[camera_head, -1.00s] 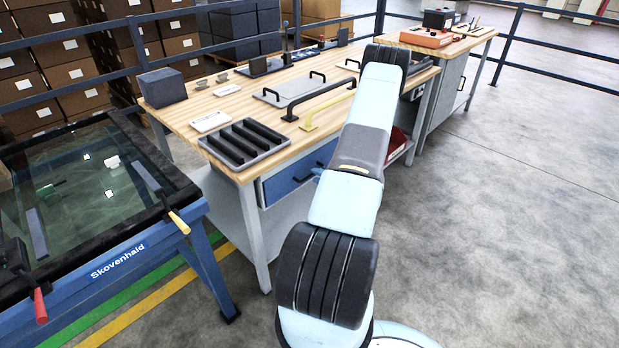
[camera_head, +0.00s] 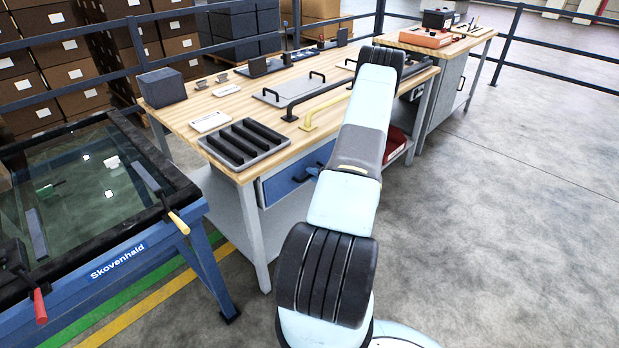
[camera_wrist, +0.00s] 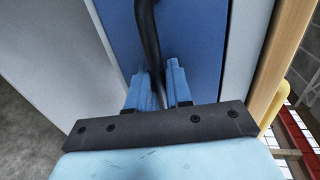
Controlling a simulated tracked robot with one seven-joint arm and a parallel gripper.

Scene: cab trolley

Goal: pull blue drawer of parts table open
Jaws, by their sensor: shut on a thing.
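The parts table (camera_head: 190,115) has a wooden top and grey legs. Its blue drawer (camera_head: 283,184) sits under the front edge, partly hidden behind my arm in the head view. In the wrist view the blue drawer front (camera_wrist: 192,40) fills the middle, with a dark curved handle (camera_wrist: 149,45) running down from the top. My gripper (camera_wrist: 160,80) has its two blue fingers on either side of the handle's lower part and is shut on it. In the head view only a bit of my gripper (camera_head: 309,173) shows at the drawer front. I cannot tell any gap at the drawer.
On the tabletop lie a dark slotted tray (camera_head: 240,145), a grey plate with handles (camera_head: 285,90) and a yellow handle (camera_head: 325,112). A glass-topped blue Skovenhald table (camera_head: 100,200) stands at left. The floor at right is clear.

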